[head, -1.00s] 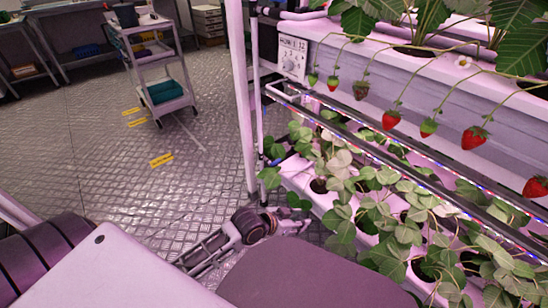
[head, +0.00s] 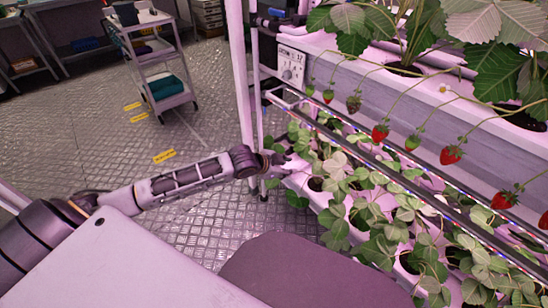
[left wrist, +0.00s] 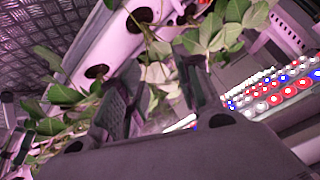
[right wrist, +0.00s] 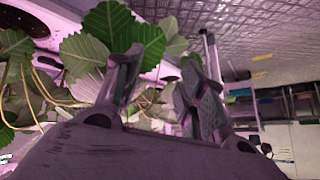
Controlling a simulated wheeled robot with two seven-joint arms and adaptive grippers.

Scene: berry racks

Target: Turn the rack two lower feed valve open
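The lower feed valve cannot be made out for certain in any view; the pipework at the near end of the lower trough (head: 330,200) is partly hidden by my left gripper and leaves. My left gripper (head: 280,158) is at that rack end, next to the upright post and the lower plants. In the left wrist view its two fingers (left wrist: 155,95) are apart, with leaves and a strip of lights beyond and nothing clearly held. My right gripper (right wrist: 160,95) shows only in the right wrist view, fingers apart, with large strawberry leaves behind and between them.
A control box (head: 291,66) sits on the rack end above my left gripper. The upper trough (head: 360,72) has hanging strawberries, and light rails (head: 345,128) run below it. A white post (head: 240,80) stands beside the rack. Open metal floor and a cart (head: 165,88) lie left.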

